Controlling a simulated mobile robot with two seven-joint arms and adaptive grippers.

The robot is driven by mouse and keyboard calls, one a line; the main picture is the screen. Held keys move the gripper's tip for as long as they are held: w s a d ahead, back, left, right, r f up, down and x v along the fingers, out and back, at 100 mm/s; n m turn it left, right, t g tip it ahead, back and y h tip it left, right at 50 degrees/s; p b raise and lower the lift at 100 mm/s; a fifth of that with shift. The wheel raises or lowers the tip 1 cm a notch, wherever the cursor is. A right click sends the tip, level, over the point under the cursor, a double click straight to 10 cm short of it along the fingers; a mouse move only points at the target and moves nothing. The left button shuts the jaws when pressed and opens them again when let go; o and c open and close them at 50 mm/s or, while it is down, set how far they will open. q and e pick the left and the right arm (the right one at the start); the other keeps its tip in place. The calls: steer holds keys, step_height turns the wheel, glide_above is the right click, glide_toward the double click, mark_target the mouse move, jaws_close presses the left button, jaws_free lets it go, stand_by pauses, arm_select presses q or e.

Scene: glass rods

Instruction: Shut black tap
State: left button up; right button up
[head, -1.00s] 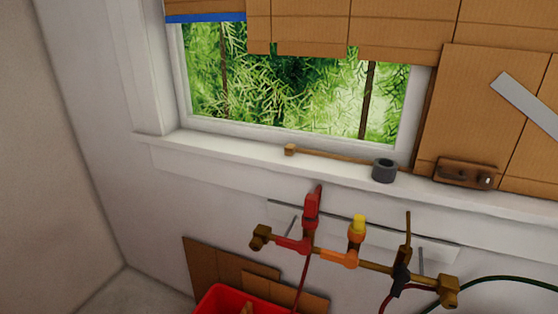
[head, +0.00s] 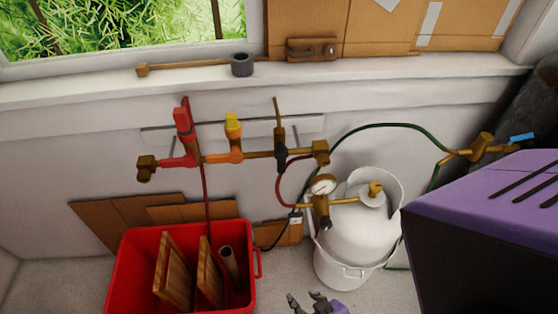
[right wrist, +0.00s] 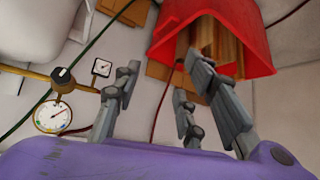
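The black tap (head: 281,157) is on the brass pipe below the window sill, at its right part. Its thin brass upper part points straight up. A red tap (head: 183,125) and a yellow and orange tap (head: 233,135) stand to its left on the same pipe. My right gripper (head: 308,300) is at the bottom edge of the head view, well below the black tap and touching nothing. In the right wrist view its grey fingers (right wrist: 160,90) are spread and empty. The black tap cannot be made out in that view. My left gripper is not in view.
A red crate (head: 128,270) with wooden boards stands below the pipe. A white gas bottle (head: 350,240) with a gauge (head: 322,185) stands to the right. Red and green hoses hang around the pipe.

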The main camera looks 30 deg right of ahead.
steer(key=shift+w, duration=0.25)
steer(key=shift+s, duration=0.15)
